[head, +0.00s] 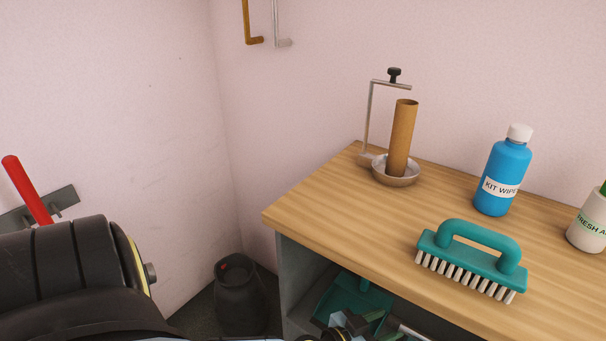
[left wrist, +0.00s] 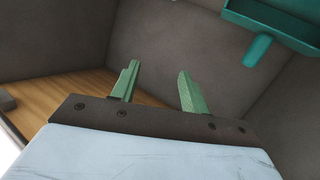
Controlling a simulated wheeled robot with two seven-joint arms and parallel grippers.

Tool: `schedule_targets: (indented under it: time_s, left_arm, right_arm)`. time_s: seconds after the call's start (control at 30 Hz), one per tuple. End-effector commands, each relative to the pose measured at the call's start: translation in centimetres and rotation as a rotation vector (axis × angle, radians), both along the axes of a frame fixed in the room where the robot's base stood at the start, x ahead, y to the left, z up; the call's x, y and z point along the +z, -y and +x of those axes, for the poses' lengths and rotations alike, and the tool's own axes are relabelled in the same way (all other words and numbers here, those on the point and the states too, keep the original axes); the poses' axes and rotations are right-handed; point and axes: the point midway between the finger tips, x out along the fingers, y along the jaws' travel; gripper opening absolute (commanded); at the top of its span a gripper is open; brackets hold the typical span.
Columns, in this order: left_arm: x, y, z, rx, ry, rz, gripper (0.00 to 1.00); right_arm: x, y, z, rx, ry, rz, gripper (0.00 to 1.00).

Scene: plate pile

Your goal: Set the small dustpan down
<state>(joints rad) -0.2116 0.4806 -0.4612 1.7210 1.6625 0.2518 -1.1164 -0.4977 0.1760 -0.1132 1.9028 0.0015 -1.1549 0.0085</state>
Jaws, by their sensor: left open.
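The small dustpan is teal. In the head view its pan (head: 340,301) shows inside the open grey compartment under the wooden counter, partly hidden by the counter edge and my gripper. In the left wrist view the dustpan (left wrist: 272,22) is at the upper right, cut off by the frame, with its short handle pointing down. My left gripper (left wrist: 158,84) is open, with nothing between its green fingers and a gap between them and the dustpan. It also shows at the bottom edge of the head view (head: 354,322). My right gripper is not in view.
On the wooden counter (head: 315,205) stand a teal scrub brush (head: 472,262), a blue bottle (head: 502,176), a white bottle (head: 590,222) and a holder with a cardboard tube (head: 402,138). A dark container (head: 241,300) stands on the floor left of the counter.

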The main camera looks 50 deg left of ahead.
Motion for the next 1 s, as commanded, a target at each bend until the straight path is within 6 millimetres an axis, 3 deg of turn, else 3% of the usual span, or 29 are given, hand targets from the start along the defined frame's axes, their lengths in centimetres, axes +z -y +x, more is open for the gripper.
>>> schedule_targets:
  time_s: [0.13,0.23,0.33,0.47,0.6,0.8,1.0]
  left_arm:
    - [-0.6,4.6,-2.8,-0.226,-0.055,0.005,0.45]
    - [-2.4,6.2,-5.1,-0.336,-0.162,0.05,0.45]
    - [-5.1,6.5,-7.7,-0.393,-0.321,0.116,0.45]
    - [-8.9,4.4,-11.3,-0.367,-0.576,0.225,0.45]
    - [-11.7,0.3,-15.2,-0.233,-0.837,0.335,0.45]
    - [-13.0,-4.3,-18.7,-0.041,-1.048,0.426,0.45]
    - [-13.0,-5.2,-19.4,0.003,-1.086,0.444,0.45]
  right_arm:
    - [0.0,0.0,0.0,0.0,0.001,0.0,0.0]
    - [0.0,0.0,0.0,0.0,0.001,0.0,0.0]
    - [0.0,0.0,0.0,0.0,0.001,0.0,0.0]
    - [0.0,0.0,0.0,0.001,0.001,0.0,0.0]
    - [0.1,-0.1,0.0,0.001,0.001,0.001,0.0]
    - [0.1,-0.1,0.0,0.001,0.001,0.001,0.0]
    - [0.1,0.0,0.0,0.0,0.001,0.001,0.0]
